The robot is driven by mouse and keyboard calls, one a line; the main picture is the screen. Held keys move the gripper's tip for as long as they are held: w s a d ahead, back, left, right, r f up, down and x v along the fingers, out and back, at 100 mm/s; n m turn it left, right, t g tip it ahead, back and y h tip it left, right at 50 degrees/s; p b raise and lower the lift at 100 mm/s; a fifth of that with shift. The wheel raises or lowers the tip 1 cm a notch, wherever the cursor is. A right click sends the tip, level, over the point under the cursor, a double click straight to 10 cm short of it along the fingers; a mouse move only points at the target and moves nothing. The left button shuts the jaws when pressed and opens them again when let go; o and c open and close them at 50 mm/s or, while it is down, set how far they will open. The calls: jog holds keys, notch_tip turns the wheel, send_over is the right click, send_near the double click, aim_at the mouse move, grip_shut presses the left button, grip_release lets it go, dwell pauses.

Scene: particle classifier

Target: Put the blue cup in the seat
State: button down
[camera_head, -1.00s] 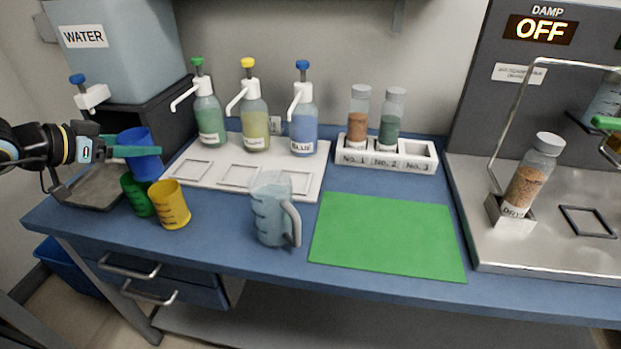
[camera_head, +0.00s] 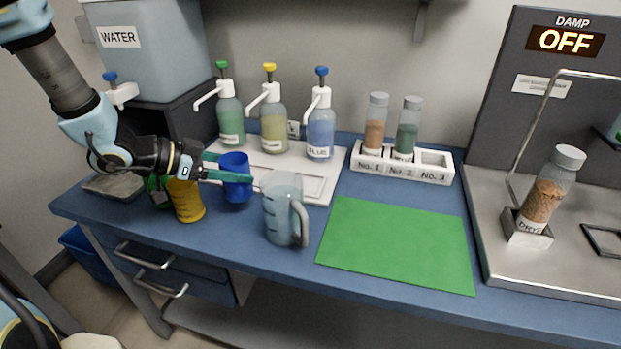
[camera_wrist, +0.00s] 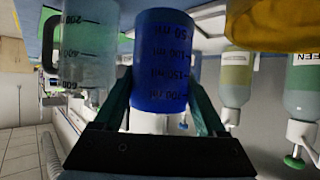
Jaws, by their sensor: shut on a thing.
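The blue cup (camera_head: 236,187) is upright between the green fingers of my gripper (camera_head: 238,177), which is shut on it. The cup is at the front edge of the white tray with the square seats (camera_head: 325,190), between the yellow cup and the clear jug. I cannot tell whether its base touches anything. In the wrist view the blue cup (camera_wrist: 165,60) shows volume marks and fills the space between the fingers (camera_wrist: 160,100). The seats behind the cup and gripper are partly hidden; the outline of one shows to the right of the cup.
A clear jug (camera_head: 283,212) stands close to the right of the cup. The yellow cup (camera_head: 187,200) stands at left, with the green cup (camera_head: 158,190) mostly hidden behind it. Pump bottles (camera_head: 321,125) line the tray's back. The green mat (camera_head: 400,245) is bare.

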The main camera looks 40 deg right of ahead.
jog(key=shift+s+d+f+p, duration=0.6)
jog(key=shift+d+p, duration=0.1)
jog(key=shift+d, duration=2.05)
jog(key=shift+s+d+f+p, duration=0.6)
jog(key=shift+d+p, duration=0.1)
jog(key=shift+d, duration=2.05)
jog(key=shift+s+d+f+p, duration=0.5)
jog(key=shift+s+d+p, duration=0.15)
jog(key=shift+d, duration=2.1)
jog(key=shift+f, duration=0.1)
jog(key=shift+f, duration=0.1)
grip_release()
